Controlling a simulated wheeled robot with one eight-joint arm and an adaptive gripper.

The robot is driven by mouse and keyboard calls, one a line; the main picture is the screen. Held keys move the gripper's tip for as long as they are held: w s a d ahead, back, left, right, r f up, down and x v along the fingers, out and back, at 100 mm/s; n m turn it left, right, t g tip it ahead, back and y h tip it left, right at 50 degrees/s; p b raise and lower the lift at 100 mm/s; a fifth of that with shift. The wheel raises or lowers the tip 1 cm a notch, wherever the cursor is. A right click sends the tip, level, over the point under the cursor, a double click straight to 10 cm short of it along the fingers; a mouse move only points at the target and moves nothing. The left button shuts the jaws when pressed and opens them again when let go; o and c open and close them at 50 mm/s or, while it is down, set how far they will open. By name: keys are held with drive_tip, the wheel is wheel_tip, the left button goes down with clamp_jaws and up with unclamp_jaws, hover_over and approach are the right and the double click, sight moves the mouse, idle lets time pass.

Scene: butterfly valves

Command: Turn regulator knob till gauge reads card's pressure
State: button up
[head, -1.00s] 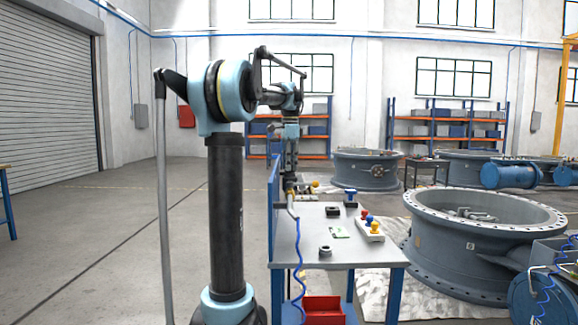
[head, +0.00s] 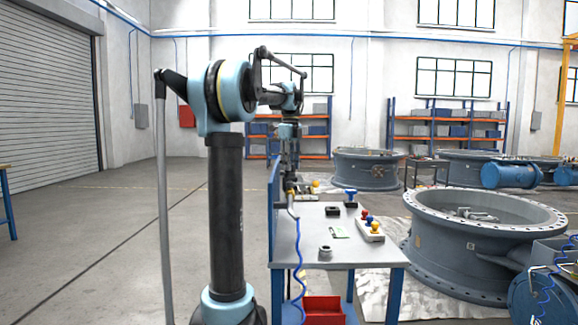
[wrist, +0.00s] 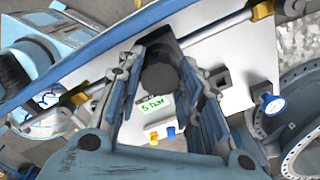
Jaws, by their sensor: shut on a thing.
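The regulator knob (wrist: 160,72) is a dark, round cylinder between my fingers in the wrist view. My gripper (wrist: 163,78) is shut on it, one finger on each side. In the head view my gripper (head: 291,186) points down at the far left of the table, where the knob is too small to make out. The green card (wrist: 153,106) lies on the table and reads "5 bar"; it also shows in the head view (head: 339,232).
A pipe (wrist: 225,24) with yellow fittings runs along the blue panel (wrist: 110,48). On the table (head: 295,255) are a dark block (head: 332,211), a grey ring (head: 325,252), a blue-and-white item (head: 351,198) and a tray of coloured knobs (head: 370,229). A blue hose (head: 298,265) hangs at the front.

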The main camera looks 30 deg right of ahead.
drive_tip(key=m, duration=0.5)
drive_tip(key=shift+m, duration=0.3)
drive_tip(key=m, duration=0.4)
drive_tip(key=shift+m, duration=0.3)
drive_tip(key=o, duration=0.8)
drive_tip(key=shift+s, duration=0.1)
drive_tip(key=shift+c, duration=0.2)
wheel_tip(320, 180, up, 12)
drive_tip(key=shift+a, duration=0.1)
idle(0.4)
